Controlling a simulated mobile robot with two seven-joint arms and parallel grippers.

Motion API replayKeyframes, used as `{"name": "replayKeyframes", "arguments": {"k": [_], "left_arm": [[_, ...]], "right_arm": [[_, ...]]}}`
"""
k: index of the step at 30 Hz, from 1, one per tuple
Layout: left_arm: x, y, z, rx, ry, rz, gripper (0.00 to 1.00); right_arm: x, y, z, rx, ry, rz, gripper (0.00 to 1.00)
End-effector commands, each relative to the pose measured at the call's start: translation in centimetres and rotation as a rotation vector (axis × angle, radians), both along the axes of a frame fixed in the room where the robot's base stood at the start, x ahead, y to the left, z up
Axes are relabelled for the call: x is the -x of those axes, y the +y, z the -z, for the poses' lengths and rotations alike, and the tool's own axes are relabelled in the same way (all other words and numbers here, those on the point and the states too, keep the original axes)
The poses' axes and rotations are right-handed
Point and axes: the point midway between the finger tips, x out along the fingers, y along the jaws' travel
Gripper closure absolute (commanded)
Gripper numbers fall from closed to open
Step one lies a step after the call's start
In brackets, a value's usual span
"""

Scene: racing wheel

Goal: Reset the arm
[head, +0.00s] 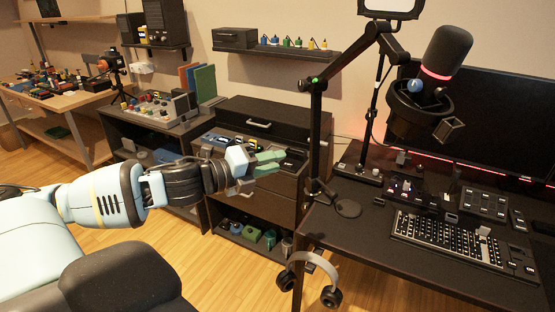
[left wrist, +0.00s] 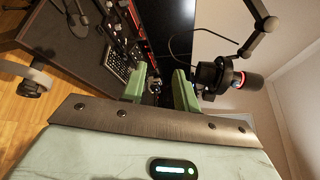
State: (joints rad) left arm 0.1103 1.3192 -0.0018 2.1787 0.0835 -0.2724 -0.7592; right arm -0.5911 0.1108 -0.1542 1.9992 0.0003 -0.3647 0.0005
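My left arm reaches in from the left in the head view, and its gripper (head: 272,162) hangs in the air in front of the dark drawer cabinet. In the left wrist view the two green fingers (left wrist: 160,86) stand apart with nothing held between them, though part of the desk shows behind. My right gripper is in neither view. No racing wheel can be made out.
A black desk (head: 362,259) on the right carries a keyboard (head: 445,238), a monitor (head: 490,120) and a microphone (head: 445,52) on a boom arm (head: 316,130). Headphones (head: 313,266) hang at its left edge. The drawer cabinet (head: 275,115) stands behind my gripper. Wooden floor (head: 230,270) is free below.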

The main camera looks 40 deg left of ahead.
Motion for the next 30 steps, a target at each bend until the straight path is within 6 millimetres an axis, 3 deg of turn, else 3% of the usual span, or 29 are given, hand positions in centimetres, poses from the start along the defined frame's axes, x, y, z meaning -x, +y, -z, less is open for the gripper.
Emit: {"name": "replayKeyframes", "arguments": {"k": [11, 14, 17, 23, 30], "left_arm": [[0.0, 0.0, 0.0, 0.001, 0.000, 0.000, 0.69], [0.5, 0.1, 2.6, 0.085, 0.053, -0.026, 0.69], [1.5, 0.2, 6.2, 0.208, 0.127, -0.068, 0.69], [5.4, -0.6, 15.9, 0.534, 0.328, -0.202, 0.69], [13.2, -4.0, 27.1, 0.945, 0.576, -0.423, 0.69]], "right_arm": [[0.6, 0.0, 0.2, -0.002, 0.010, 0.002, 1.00], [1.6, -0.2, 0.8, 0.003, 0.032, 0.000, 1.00], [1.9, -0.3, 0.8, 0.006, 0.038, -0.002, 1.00], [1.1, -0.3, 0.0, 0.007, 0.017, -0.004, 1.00], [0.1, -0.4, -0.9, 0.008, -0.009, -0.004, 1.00]]}}
